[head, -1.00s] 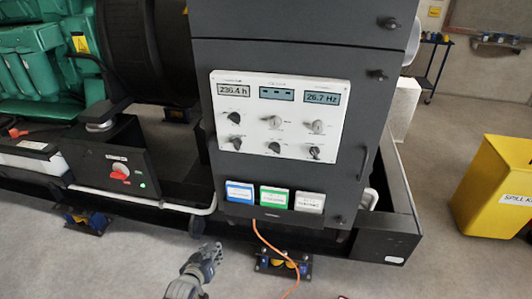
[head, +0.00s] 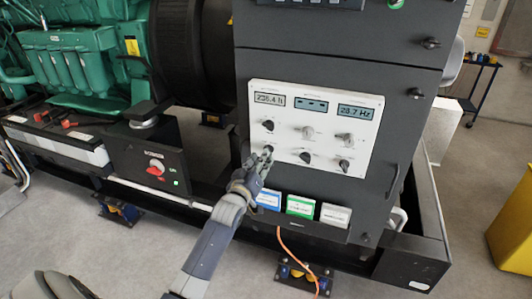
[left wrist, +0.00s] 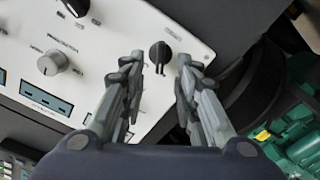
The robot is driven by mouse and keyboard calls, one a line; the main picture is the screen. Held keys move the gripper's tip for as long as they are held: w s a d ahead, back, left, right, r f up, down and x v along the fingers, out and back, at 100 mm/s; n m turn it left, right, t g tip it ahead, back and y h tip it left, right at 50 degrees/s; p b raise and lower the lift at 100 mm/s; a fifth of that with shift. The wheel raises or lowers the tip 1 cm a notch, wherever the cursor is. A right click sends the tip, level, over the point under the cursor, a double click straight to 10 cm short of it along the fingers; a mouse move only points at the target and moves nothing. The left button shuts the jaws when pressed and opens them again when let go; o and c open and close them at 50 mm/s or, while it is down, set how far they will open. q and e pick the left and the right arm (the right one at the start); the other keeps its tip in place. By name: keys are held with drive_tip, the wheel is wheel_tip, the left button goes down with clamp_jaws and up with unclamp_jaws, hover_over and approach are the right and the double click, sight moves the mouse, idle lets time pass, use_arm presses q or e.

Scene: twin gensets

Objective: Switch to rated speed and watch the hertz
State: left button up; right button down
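The white control panel (head: 286,161) on the dark cabinet carries several knobs and three small displays. The right display (head: 359,112) shows hertz and seems to read 26.7 Hz. The left display (head: 269,99) shows hours, and the middle display (head: 311,105) shows dashes. My left gripper (head: 262,157) is at the panel's lower left, covering the lower-left knob in the head view. In the left wrist view that black knob (left wrist: 160,52) lies between the spread, open fingertips (left wrist: 160,72); I cannot tell whether they touch it. My right gripper is not in view.
Blue, green and white labelled boxes (head: 300,206) sit below the panel, with an orange cable (head: 287,243) hanging down. A red rotary switch (head: 156,167) is on the box at left, beside the green engine (head: 70,60). A yellow bin (head: 513,235) stands at right.

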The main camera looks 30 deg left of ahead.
use_arm(q)
drive_tip(key=shift+x, duration=2.25)
clamp_jaws()
